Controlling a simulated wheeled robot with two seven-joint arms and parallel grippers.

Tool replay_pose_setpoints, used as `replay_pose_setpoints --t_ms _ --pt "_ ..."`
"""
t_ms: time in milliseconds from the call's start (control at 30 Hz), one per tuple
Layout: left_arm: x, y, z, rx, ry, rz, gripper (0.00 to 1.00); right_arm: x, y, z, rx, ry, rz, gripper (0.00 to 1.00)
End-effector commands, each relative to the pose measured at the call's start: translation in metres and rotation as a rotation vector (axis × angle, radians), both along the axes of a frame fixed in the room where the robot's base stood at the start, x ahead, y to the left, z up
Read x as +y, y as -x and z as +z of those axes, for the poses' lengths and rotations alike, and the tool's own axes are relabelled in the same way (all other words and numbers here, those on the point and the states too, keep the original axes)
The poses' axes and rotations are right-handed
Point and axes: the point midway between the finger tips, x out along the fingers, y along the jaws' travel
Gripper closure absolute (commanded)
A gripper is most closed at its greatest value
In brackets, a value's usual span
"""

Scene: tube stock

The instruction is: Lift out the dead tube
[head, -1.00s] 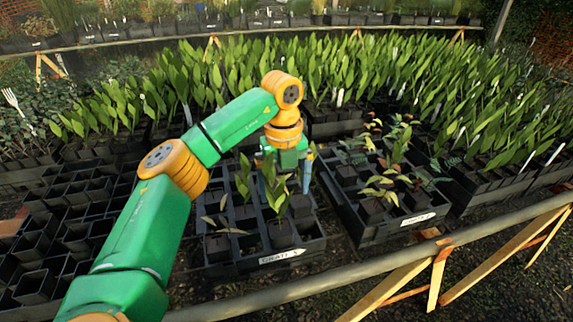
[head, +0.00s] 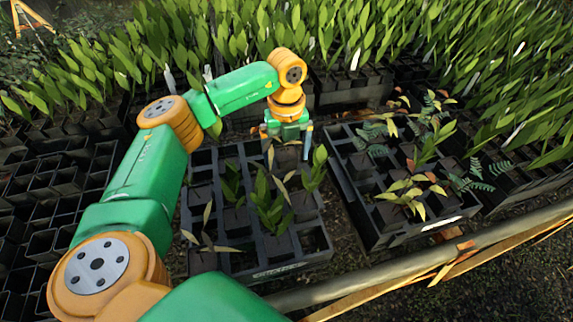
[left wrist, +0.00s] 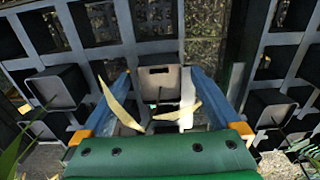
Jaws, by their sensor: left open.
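My left gripper (head: 287,145) points down over the back right of the left black crate (head: 265,272). In the left wrist view, its blue fingers (left wrist: 160,88) are open on either side of a dark square pot (left wrist: 158,78). Pale tan, dried leaves (left wrist: 115,100) hang between the fingers near this pot; I cannot tell if the fingers touch it. In the head view, a withered plant with thin tan leaves (head: 281,182) shows just below the gripper. Another drooping, brownish plant (head: 206,238) stands at the crate's front left. My right gripper is not in view.
Green leafy plants (head: 269,208) stand in nearby cells of the same crate. A second crate (head: 352,200) with mixed plants is close on the right. Empty black cells (head: 45,205) lie at left. A rail (head: 500,238) runs along the front.

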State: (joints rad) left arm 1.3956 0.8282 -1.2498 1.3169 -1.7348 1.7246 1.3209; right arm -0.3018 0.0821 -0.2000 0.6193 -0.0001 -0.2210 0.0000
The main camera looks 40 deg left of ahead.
Motion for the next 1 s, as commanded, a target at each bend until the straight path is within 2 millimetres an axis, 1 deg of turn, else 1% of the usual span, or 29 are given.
replay_pose_setpoints --t_ms 133,167,200,267,300,367,400,467,500,533,867,933,1000 --pt "0.000 0.000 0.000 0.000 0.000 0.000 0.03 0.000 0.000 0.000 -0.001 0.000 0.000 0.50" --pt "0.000 0.000 0.000 0.000 0.000 0.000 0.06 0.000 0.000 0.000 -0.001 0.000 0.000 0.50" --pt "0.000 0.000 0.000 0.000 0.000 0.000 0.17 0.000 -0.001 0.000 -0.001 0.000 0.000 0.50" --pt "0.000 0.000 0.000 0.000 0.000 0.000 0.33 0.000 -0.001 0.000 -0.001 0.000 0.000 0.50" --pt "0.000 0.000 0.000 0.000 0.000 0.000 0.44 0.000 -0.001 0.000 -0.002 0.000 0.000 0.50" --pt "0.000 0.000 0.000 0.000 0.000 0.000 0.60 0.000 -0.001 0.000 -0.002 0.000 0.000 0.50" --pt "0.000 0.000 0.000 0.000 0.000 0.000 0.71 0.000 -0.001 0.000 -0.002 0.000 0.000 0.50" --pt "0.000 0.000 0.000 0.000 0.000 0.000 0.87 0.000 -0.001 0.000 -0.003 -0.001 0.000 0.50" --pt "0.000 0.000 0.000 -0.001 -0.001 0.000 0.97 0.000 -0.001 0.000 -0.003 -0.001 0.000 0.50" --pt "0.000 0.000 0.000 0.000 0.000 0.000 1.00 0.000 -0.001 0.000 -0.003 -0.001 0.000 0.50" --pt "0.000 0.000 0.001 -0.001 -0.001 0.000 1.00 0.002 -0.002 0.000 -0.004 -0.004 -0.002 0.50" --pt "0.000 0.000 0.004 -0.001 0.000 0.000 1.00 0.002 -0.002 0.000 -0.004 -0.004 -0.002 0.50" --pt "0.000 -0.001 0.012 -0.004 0.000 0.000 1.00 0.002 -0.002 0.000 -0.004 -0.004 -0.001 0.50"
